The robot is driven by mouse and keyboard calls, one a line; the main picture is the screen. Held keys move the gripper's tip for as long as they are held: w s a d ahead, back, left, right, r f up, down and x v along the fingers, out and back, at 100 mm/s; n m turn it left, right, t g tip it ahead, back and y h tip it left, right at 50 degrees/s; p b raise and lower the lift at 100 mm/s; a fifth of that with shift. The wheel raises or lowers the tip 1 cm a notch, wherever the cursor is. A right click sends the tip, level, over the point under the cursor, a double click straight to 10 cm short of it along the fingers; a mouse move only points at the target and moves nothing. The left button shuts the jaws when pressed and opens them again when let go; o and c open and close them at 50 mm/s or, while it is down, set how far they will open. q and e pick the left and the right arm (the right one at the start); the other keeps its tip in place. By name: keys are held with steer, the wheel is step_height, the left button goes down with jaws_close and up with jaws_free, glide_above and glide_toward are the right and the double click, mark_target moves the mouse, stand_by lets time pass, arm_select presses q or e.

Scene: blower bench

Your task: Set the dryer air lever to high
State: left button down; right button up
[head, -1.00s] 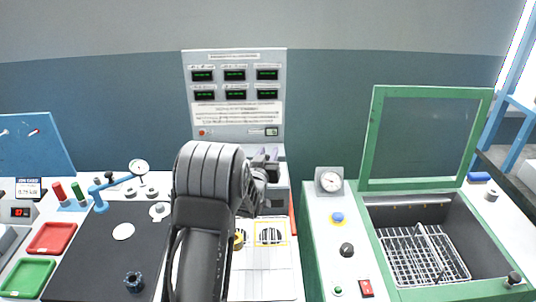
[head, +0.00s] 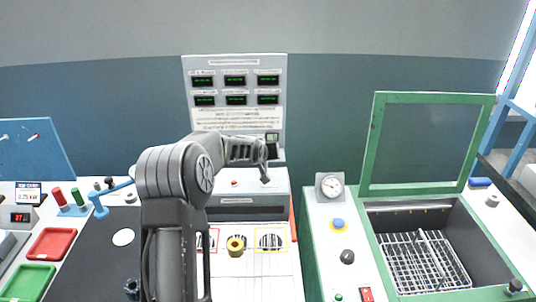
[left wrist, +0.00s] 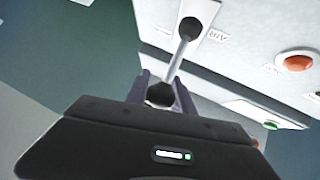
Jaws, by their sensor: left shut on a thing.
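The dryer (head: 270,202) is the pale box at the middle back, below the upright display panel. Its air lever shows in the left wrist view as a grey rod (left wrist: 178,60) with a dark round knob (left wrist: 160,95), coming from a dark pivot beside an "AIR" label. My left gripper (left wrist: 161,92) is shut on the knob, one finger on each side of it. In the head view my left gripper (head: 264,166) is above the dryer's right part and largely covers the lever. The high mark cannot be read. My right gripper is in neither view.
An orange button (left wrist: 298,62) is on the dryer near the lever; a green light (left wrist: 270,125) is lower. The display panel (head: 236,120) stands close behind. A green-framed open machine (head: 372,215) stands to the right.

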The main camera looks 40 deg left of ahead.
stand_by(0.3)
arm_select(q)
steer(key=c, duration=1.1)
jaws_free()
steer(key=shift+w+f, duration=0.1)
steer(key=b+v, duration=0.2)
steer(key=v, duration=0.6)
steer(key=shift+a, duration=0.1)
